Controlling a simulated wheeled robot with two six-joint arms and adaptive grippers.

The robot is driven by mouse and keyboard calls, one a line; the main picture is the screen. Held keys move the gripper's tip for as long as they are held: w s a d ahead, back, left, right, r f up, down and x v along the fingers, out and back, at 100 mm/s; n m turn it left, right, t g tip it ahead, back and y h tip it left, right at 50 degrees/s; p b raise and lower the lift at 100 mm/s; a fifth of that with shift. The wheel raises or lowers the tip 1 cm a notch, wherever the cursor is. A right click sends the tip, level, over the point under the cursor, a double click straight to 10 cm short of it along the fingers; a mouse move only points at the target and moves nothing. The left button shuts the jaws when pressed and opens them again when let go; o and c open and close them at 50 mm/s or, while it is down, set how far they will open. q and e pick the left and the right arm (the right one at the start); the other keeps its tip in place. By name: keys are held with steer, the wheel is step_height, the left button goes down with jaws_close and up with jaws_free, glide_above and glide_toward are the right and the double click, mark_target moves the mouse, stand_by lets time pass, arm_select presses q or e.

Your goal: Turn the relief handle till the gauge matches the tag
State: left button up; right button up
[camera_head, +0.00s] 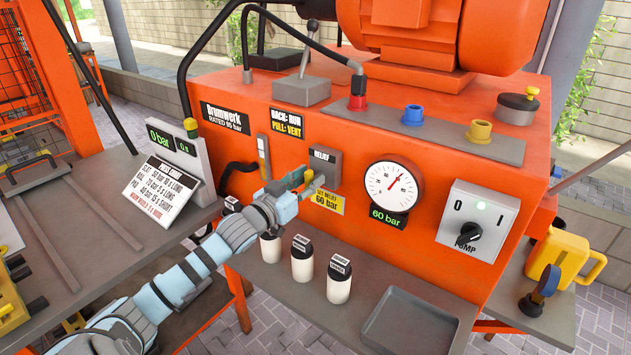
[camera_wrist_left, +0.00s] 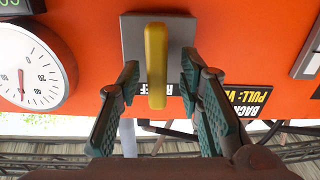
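The relief handle (camera_wrist_left: 156,62) is a yellow bar on a grey block (camera_head: 327,163) on the orange panel. In the left wrist view my left gripper (camera_wrist_left: 160,80) is open, one finger on each side of the handle, with gaps showing. In the head view my left gripper (camera_head: 296,183) reaches the grey block and hides part of the handle. The yellow tag (camera_head: 327,201) reads "SET RELIEF 60 bar". The round gauge (camera_head: 394,187) stands right of it, its needle pointing roughly up; the green readout (camera_head: 388,217) below reads 60 bar. My right gripper is out of view.
A pump switch (camera_head: 478,221) is right of the gauge. Several white bottles (camera_head: 340,277) and a grey tray (camera_head: 411,325) sit on the shelf below. A display (camera_head: 172,141) at left reads 0 bar. A lever (camera_head: 305,75) stands on top.

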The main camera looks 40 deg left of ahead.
arm_select(q)
steer(key=shift+w+d, duration=0.1)
steer(key=shift+w, duration=0.1)
jaws_close()
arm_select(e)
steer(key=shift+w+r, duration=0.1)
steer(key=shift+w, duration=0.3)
arm_select(q)
steer(key=shift+m, duration=0.4)
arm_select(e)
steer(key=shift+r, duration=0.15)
arm_select(q)
steer(key=shift+d+m+p, duration=0.15)
steer(key=shift+m+p, duration=0.55)
steer(key=shift+m, duration=0.5)
steer(key=shift+d+f+m, duration=0.1)
steer(key=shift+m, duration=1.1)
steer(key=shift+d+f+m, duration=0.1)
steer(key=shift+m, duration=1.3)
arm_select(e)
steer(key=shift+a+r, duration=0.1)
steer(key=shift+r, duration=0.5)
arm_select(q)
jaws_free()
